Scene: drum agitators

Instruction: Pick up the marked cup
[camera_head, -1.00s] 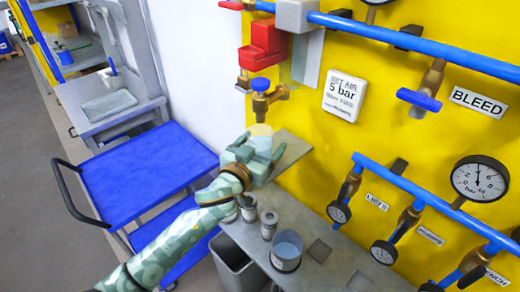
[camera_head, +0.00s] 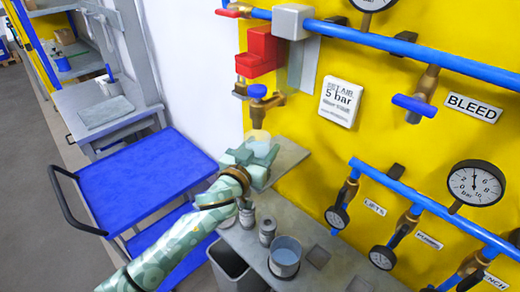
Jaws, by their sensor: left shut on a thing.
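My left gripper (camera_head: 257,152) is in the middle of the view, above the grey bench and below the blue-handled tap. It is shut on a small pale, yellowish cup (camera_head: 260,136), whose upper part shows above the fingers. The fingers hide its lower part, and I cannot make out a mark on it. Small grey containers (camera_head: 267,231) stand on the bench in front of the gripper, with a larger grey pot (camera_head: 285,257) to their right. My right gripper is not in view.
A brass tap with a blue handle (camera_head: 258,92) is on the yellow panel (camera_head: 300,155), close above the cup. A small grey shelf (camera_head: 286,158) is beside the gripper. A blue cart (camera_head: 145,175) stands left, and a dark bin (camera_head: 235,268) below the bench.

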